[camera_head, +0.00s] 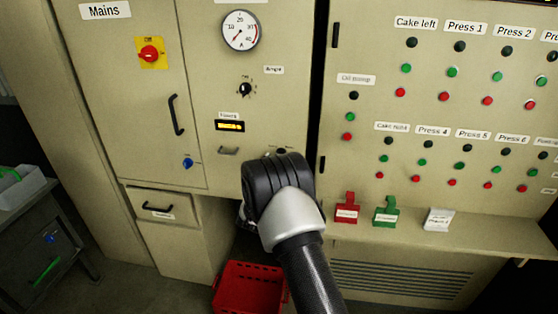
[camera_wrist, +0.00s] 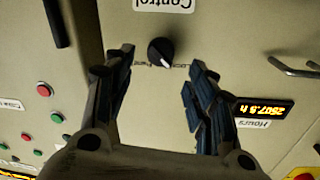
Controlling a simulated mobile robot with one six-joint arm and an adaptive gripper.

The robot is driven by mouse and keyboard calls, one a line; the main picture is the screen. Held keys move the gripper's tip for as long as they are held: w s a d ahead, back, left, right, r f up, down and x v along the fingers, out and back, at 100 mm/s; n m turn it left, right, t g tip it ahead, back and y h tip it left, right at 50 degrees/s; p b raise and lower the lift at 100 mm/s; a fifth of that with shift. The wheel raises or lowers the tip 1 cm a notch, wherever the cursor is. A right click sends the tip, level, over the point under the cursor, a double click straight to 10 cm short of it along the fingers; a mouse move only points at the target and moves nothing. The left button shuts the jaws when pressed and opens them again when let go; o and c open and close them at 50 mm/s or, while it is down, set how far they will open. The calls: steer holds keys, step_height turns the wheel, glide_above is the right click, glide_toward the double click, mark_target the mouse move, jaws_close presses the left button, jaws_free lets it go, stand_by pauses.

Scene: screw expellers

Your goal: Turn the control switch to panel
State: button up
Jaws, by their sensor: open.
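The control switch (camera_wrist: 160,51) is a small black round knob with a white pointer mark, on the beige cabinet face in the wrist view. This view is upside down, and the label "Control" (camera_wrist: 164,5) shows above the knob. The white mark points down and slightly right in the picture. Small lettering below the knob looks like "Local" on the right; the left word is hard to read. My gripper (camera_wrist: 158,62) is open, one finger on each side of the knob, with no clear contact visible. In the head view my arm hides the switch.
The hours display (camera_head: 230,126) and a black selector knob (camera_head: 245,90) sit up-left of my arm. Red (camera_head: 346,210) and green (camera_head: 386,213) tags lie on the ledge at right. A red crate (camera_head: 250,288) stands below.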

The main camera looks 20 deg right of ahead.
steer(key=x, duration=0.5)
steer(key=shift+b, duration=0.35)
steer(key=shift+c, duration=0.5)
steer(key=c, duration=0.9)
